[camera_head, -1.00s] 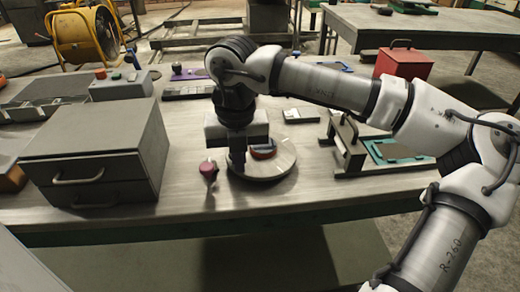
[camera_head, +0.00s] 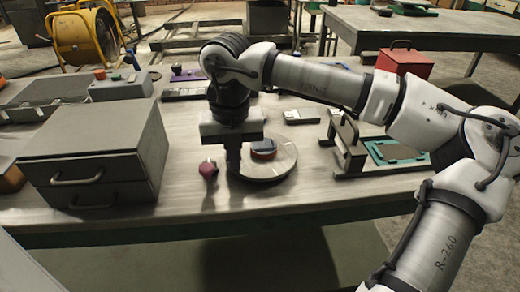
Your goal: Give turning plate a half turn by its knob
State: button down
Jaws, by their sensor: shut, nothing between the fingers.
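The turning plate (camera_head: 281,165) is a pale grey round disc lying on the workbench. A small block with a red side and a dark blue top (camera_head: 263,149) sits on its far part. My gripper (camera_head: 234,172) points down over the left part of the plate, with its fingers shut and low near the plate's left edge. I cannot tell whether the fingertips touch the plate.
A dark red rounded object (camera_head: 208,170) stands on the bench (camera_head: 185,212) close to my fingers' left. A grey drawer box (camera_head: 95,150) stands further left. A handled metal stand (camera_head: 348,150) and a teal frame (camera_head: 385,155) lie to the right.

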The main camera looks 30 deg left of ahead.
jog(key=shift+w+f, duration=0.2)
jog(key=shift+w+a, duration=0.15)
jog(key=shift+a, duration=0.15)
jog(key=shift+w+a, duration=0.2)
jog(key=shift+a, duration=0.25)
dwell(0.3)
jog(key=shift+a+b, duration=0.1)
jog(key=shift+b, duration=0.2)
jog(key=shift+w+a, duration=0.3)
